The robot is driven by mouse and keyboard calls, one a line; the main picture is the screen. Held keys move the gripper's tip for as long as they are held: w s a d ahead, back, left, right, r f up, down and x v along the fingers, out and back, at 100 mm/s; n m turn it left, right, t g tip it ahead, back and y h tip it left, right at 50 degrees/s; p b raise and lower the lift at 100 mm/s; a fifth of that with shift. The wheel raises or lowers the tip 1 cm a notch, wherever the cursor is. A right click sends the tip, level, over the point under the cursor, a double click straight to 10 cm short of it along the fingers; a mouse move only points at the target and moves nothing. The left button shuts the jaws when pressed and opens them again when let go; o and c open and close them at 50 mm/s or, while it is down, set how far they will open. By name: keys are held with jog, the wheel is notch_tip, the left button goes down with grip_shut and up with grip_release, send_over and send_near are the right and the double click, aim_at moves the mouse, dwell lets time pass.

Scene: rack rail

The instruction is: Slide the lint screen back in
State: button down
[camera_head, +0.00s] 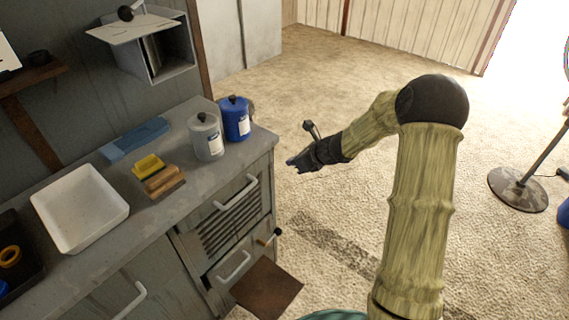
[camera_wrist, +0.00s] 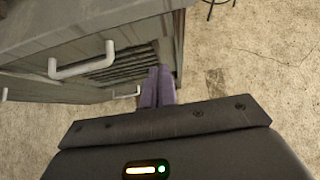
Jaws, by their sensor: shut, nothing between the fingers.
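My gripper (camera_head: 293,162) is shut and empty, held in the air to the right of the cabinet front. In the wrist view its two purplish fingers (camera_wrist: 158,88) are together, overlapping the right end of the slatted grille (camera_wrist: 120,67) in the picture. A flat brown panel (camera_head: 267,288) juts out low at the cabinet front; I cannot tell whether it is the lint screen or a lowered flap. A small dark knob with a yellowish stem (camera_head: 270,237) sticks out beside the lower front. My gripper is well above both and touches neither.
The cabinet has a white upper handle (camera_head: 236,192) by the grille and a lower handle (camera_head: 234,267).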

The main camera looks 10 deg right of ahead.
jog(key=v, duration=0.3)
jog(key=shift+w+d+r, duration=0.1)
jog(key=shift+w+d, duration=0.05)
jog(key=shift+d, duration=0.25)
jog(key=s+d+r+n+g+h+p, duration=0.1)
jog(key=s+r+n+p, duration=0.4)
jog(key=s+n, duration=0.8)
jog(key=s+d+r+n+g+h+p, duration=0.2)
jog(key=s+r+n+h+p, duration=0.3)
jog(key=s+r+n, duration=0.4)
jog(key=s+n+g, duration=0.1)
jog(key=s+n, duration=0.3)
jog(key=s, duration=0.1)
jog(key=shift+s+n+h, duration=0.25)
jog(key=shift+n+h, duration=0.15)
jog(key=shift+r, duration=0.1)
